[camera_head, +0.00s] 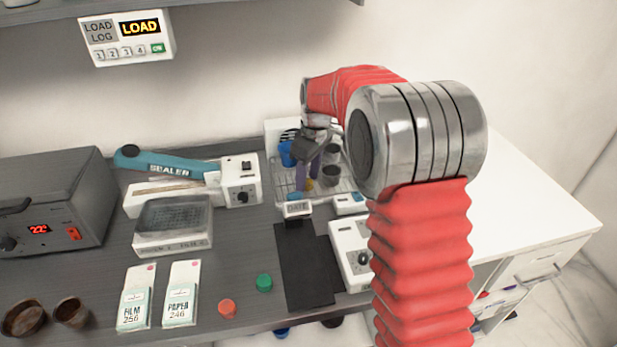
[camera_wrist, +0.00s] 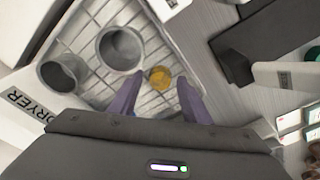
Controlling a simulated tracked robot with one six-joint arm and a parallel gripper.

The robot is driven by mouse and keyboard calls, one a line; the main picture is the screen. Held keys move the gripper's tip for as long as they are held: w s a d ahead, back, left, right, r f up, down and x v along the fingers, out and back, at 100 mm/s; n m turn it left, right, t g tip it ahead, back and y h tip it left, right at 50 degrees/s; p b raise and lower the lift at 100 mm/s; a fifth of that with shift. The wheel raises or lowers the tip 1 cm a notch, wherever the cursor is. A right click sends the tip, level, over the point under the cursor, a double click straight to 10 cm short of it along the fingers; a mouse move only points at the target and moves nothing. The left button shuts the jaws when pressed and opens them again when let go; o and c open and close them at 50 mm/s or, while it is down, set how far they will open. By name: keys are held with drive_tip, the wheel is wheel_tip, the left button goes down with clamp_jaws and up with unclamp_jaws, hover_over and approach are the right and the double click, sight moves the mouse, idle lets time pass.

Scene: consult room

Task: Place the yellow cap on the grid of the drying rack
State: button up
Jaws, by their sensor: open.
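The small round yellow cap (camera_wrist: 160,77) lies on the wire grid of the drying rack (camera_wrist: 84,40), near the rack's edge in the wrist view. In the head view the yellow cap (camera_head: 309,184) is small and partly hidden by my gripper. My gripper (camera_wrist: 160,82) is open, its two purple fingers on either side of the cap with visible gaps. In the head view my gripper (camera_head: 307,178) points down over the rack (camera_head: 281,186). Whether the fingertips touch the grid is unclear.
Two grey cups stand on the rack, one near (camera_wrist: 121,48) and one farther left (camera_wrist: 65,72). A blue cup (camera_head: 287,153) is behind my gripper. A date stamp (camera_head: 298,208) stands in front. A red cap (camera_head: 228,308) and green cap (camera_head: 264,283) lie at the desk's front.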

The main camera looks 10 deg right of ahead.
sight(312, 190)
wheel_tip(312, 190, up, 12)
drive_tip(key=s+d, duration=0.1)
idle(0.5)
idle(0.5)
drive_tip(key=s+r+m+t, duration=0.1)
drive_tip(key=s+r+m, duration=0.15)
drive_tip(key=s, duration=0.65)
drive_tip(key=s+r+m+t, duration=0.1)
drive_tip(key=s+r+m, duration=0.15)
drive_tip(key=s, duration=0.55)
drive_tip(key=s+f+m+t, duration=0.1)
drive_tip(key=s+f+m, duration=0.1)
drive_tip(key=s, duration=0.6)
drive_tip(key=s+f+m+t+h, duration=0.1)
drive_tip(key=s+f+m, duration=0.1)
drive_tip(key=s, duration=0.6)
drive_tip(key=shift+f+t, duration=0.3)
drive_tip(key=shift+f, duration=0.6)
drive_tip(key=shift+s+d, duration=0.1)
drive_tip(key=shift+c, duration=0.5)
